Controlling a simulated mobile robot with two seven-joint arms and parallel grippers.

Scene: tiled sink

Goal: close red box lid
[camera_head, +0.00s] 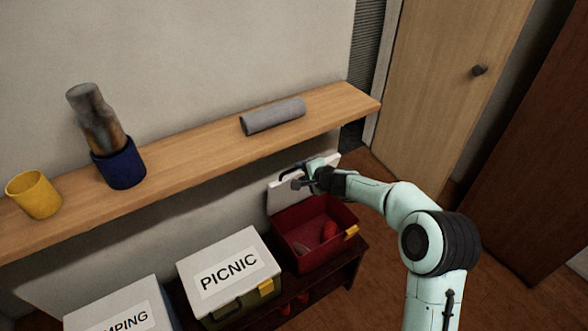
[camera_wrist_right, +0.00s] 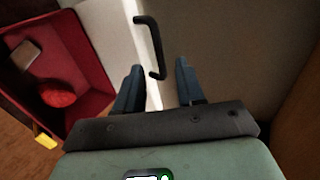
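The red box (camera_head: 318,243) stands open on a dark low stand, with a few items inside. Its white lid (camera_head: 282,197) is raised at the back, toward the wall. In the right wrist view the red box (camera_wrist_right: 88,62) fills the left side and the lid (camera_wrist_right: 112,30) stands on edge with a dark handle (camera_wrist_right: 152,45). My right gripper (camera_head: 300,180) is at the raised lid. In the wrist view its fingers (camera_wrist_right: 158,82) are apart, with the lid's edge between them; contact is not clear. My left gripper is out of view.
A white-lidded PICNIC box (camera_head: 225,262) and another labelled box (camera_head: 128,312) stand left of the red box. A wooden shelf (camera_head: 195,155) runs above, holding a grey roll (camera_head: 273,117), a blue pot (camera_head: 120,168) and a yellow cup (camera_head: 36,196). A door (camera_head: 440,75) is at right.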

